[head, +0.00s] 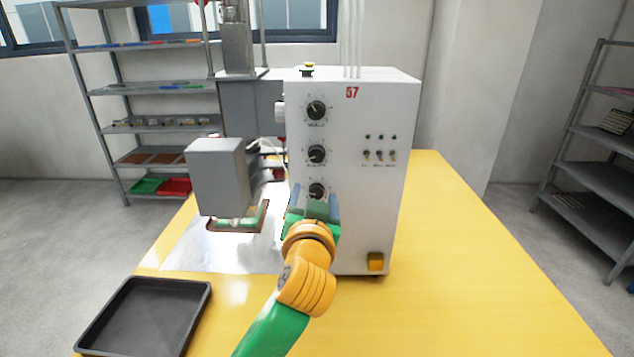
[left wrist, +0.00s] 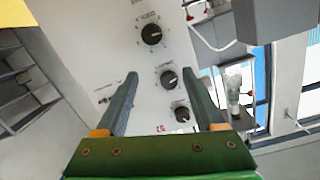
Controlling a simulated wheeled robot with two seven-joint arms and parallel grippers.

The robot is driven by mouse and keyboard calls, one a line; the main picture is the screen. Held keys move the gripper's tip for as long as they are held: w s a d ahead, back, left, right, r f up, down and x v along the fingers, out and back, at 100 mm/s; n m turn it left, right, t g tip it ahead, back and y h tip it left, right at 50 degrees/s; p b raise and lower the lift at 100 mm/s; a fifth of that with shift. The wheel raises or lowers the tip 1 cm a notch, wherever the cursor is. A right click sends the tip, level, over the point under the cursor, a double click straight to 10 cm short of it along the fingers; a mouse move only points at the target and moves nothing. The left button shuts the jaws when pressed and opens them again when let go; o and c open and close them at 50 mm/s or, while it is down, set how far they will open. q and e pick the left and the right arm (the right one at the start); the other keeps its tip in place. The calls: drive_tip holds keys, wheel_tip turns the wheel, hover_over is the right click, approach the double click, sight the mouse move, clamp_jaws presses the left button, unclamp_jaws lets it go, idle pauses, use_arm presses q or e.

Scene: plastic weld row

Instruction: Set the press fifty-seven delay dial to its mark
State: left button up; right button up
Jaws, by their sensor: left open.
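The white press cabinet marked 57 (head: 352,93) stands on the yellow table. Its front has a column of three black dials: top (head: 316,110), middle (head: 316,154) and bottom (head: 316,190). Their labels are too small to read, so I cannot tell which is the delay dial. My left gripper (head: 315,199) is open and empty in front of the bottom dial, partly covering it. In the left wrist view the picture is upside down; the bottom dial (left wrist: 152,33) lies beyond the fingertips, and the middle dial (left wrist: 168,78) shows between the fingers. My right gripper is out of view.
The grey press head (head: 218,177) overhangs the table just left of the dials. A black tray (head: 146,318) lies at the front left. Small switches (head: 379,155) and a yellow block (head: 375,262) are on the cabinet's right side. The table's right side is clear.

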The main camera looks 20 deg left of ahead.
use_arm(q)
drive_tip(key=t, duration=0.1)
approach(316, 156)
drive_tip(key=w, duration=0.2)
drive_tip(key=shift+y, duration=0.3)
drive_tip(key=p+x, duration=0.2)
drive_tip(key=x, duration=0.3)
drive_tip(key=shift+w+a, duration=0.25)
drive_tip(key=shift+w, duration=0.05)
drive_tip(key=shift+w+f, duration=0.15)
drive_tip(key=shift+w, duration=0.2)
drive_tip(key=shift+s, duration=0.1)
clamp_jaws()
